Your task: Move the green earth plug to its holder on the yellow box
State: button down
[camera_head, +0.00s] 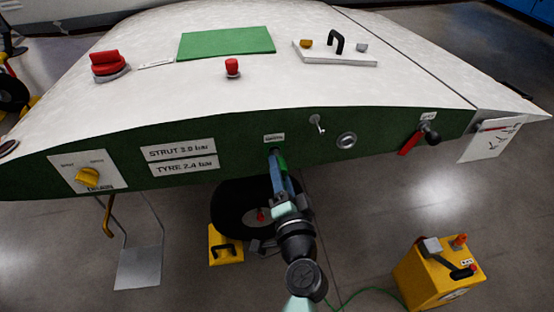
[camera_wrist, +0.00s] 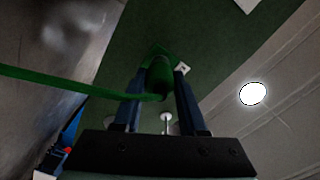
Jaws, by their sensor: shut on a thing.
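The green earth plug (camera_wrist: 159,76) is between the two fingers of my gripper (camera_wrist: 160,92) in the wrist view. My gripper is shut on it. The plug's far end meets or is close to the dark green panel; I cannot tell whether it is still seated there. In the head view my gripper (camera_head: 279,172) is at the panel below a small white label, and a little of the green plug (camera_head: 283,162) shows beside the fingers. The yellow box (camera_head: 440,277) stands on the floor at the lower right. Its top has fittings, but I cannot make out the plug's holder.
A green cable (camera_wrist: 60,90) runs left from the plug; it also shows on the floor beside the yellow box (camera_head: 365,294). A yellow chock (camera_head: 226,246) and dark tyre (camera_head: 235,205) are under the panel. A red-and-black handle (camera_head: 420,138) juts out right of my gripper.

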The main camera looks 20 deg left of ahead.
jog(key=shift+s+d, duration=0.15)
jog(key=shift+v, duration=1.35)
